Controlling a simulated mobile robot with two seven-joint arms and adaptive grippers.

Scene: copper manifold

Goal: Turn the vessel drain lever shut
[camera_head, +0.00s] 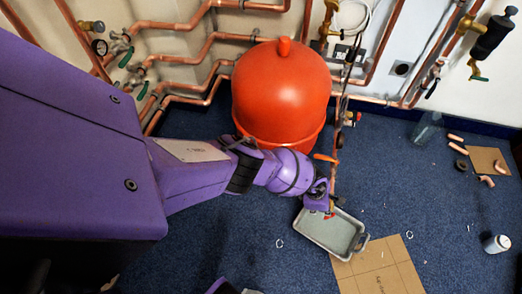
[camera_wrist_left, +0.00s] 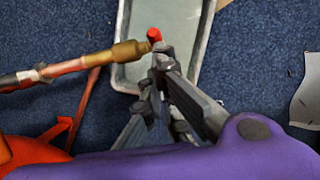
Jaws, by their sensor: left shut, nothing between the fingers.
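The vessel is the large orange-red tank (camera_head: 283,95) on the blue carpet. A copper pipe with a brass valve (camera_wrist_left: 128,51) runs beside it and ends over a grey metal tray (camera_head: 352,230). A small red lever (camera_wrist_left: 154,35) shows at the valve's end, and a bit of red (camera_head: 329,215) shows there in the head view. My left gripper (camera_head: 328,203) is shut and empty beside the valve. Its fingertips (camera_wrist_left: 160,55) are close to the red lever; whether they touch it I cannot tell. My right gripper is not in view.
Copper pipes (camera_head: 180,65) line the wall behind the vessel. An orange handle (camera_head: 325,158) sits on the pipe near the vessel. A cardboard sheet (camera_head: 385,272) lies by the tray. A white pot (camera_head: 497,244) stands at right. Much carpet there is clear.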

